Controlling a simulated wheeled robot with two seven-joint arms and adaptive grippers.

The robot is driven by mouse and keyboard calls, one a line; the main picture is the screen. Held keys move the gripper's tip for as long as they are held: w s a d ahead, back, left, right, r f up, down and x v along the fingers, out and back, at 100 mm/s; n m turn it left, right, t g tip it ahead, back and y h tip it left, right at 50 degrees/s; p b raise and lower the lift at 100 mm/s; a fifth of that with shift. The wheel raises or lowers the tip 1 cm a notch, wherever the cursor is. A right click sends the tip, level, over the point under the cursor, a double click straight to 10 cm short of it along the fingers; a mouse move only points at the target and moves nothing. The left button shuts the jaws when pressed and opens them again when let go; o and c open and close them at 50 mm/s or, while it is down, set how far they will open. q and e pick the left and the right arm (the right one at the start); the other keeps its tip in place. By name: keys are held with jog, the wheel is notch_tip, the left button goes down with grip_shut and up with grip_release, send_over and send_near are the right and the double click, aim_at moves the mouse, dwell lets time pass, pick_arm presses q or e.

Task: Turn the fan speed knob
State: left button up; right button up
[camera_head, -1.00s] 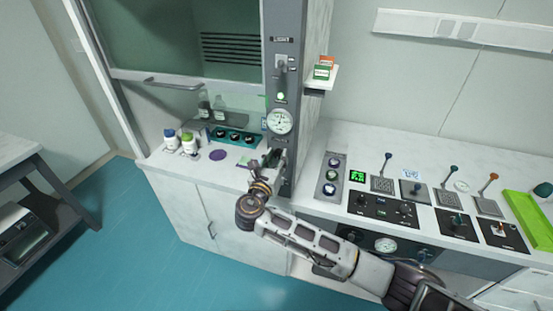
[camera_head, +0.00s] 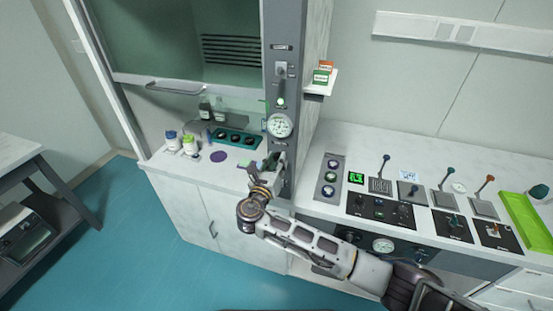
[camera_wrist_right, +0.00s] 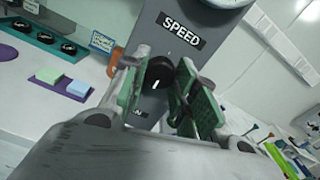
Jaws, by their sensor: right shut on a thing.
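The fan speed knob (camera_wrist_right: 158,75) is a round black knob with a white mark, on a grey panel under a label reading SPEED (camera_wrist_right: 181,29). My right gripper (camera_wrist_right: 160,82) has its green-padded fingers on either side of the knob and is shut on it. In the head view my right gripper (camera_head: 270,163) reaches the lower part of the grey post (camera_head: 287,185) and hides the knob. My left gripper is not in view.
A round gauge (camera_head: 279,125) sits on the post above the gripper. Bottles (camera_head: 190,145) and a teal strip with black knobs (camera_head: 237,137) stand on the left worktop. The right bench (camera_head: 375,152) carries levers, control panels and a green tray (camera_head: 531,220).

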jog(key=n+p, duration=0.2)
jog(key=shift+r+p, duration=0.1)
jog(key=shift+p, duration=0.25)
jog(key=shift+n, duration=1.4)
jog(key=o, duration=1)
